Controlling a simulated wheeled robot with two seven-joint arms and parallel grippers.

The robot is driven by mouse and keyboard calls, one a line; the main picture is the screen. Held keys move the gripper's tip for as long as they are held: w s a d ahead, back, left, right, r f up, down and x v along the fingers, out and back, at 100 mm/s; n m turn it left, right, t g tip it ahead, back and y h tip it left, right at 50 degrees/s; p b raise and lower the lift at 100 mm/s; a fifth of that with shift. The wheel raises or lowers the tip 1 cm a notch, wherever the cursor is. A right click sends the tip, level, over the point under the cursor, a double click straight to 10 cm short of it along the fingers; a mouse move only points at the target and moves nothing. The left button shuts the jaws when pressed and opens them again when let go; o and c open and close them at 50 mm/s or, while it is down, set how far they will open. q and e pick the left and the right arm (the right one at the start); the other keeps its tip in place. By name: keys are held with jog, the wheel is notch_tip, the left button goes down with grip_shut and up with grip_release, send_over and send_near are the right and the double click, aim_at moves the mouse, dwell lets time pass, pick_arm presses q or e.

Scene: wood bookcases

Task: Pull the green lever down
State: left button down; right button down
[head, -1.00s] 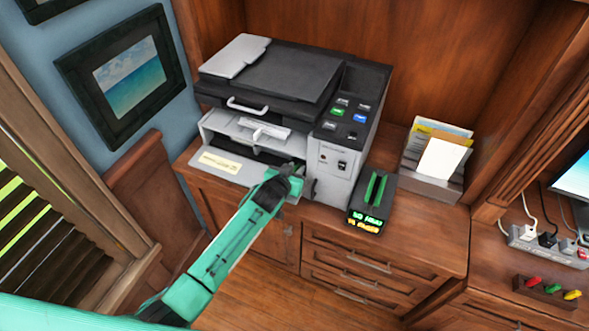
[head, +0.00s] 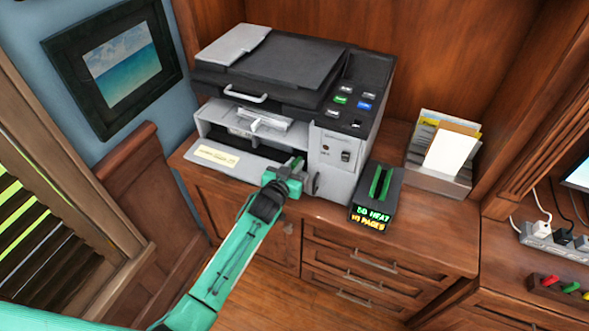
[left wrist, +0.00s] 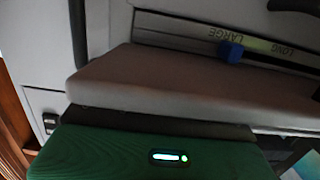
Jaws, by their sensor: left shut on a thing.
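A grey and black printer (head: 285,75) stands on the wood cabinet with its front flap (head: 225,160) folded down. My left gripper (head: 290,172) is at the printer's open front, near the right end of the flap. My right gripper is out of view.
A black box (head: 376,193) with green slots and a lit display stands right of the printer. A paper holder (head: 440,175) is farther right. A block with red, green and yellow pieces (head: 570,287) sits at the right edge. Drawers lie below.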

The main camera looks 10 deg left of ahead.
pick_arm(q)
jog(key=c, duration=1.6)
grip_release()
jog(key=shift+c, duration=0.2)
jog(key=shift+s+a, duration=0.1)
jog(key=shift+s, duration=0.15)
jog(key=b+v, duration=0.2)
jog(key=v, duration=1.1)
jog(key=shift+r, duration=0.1)
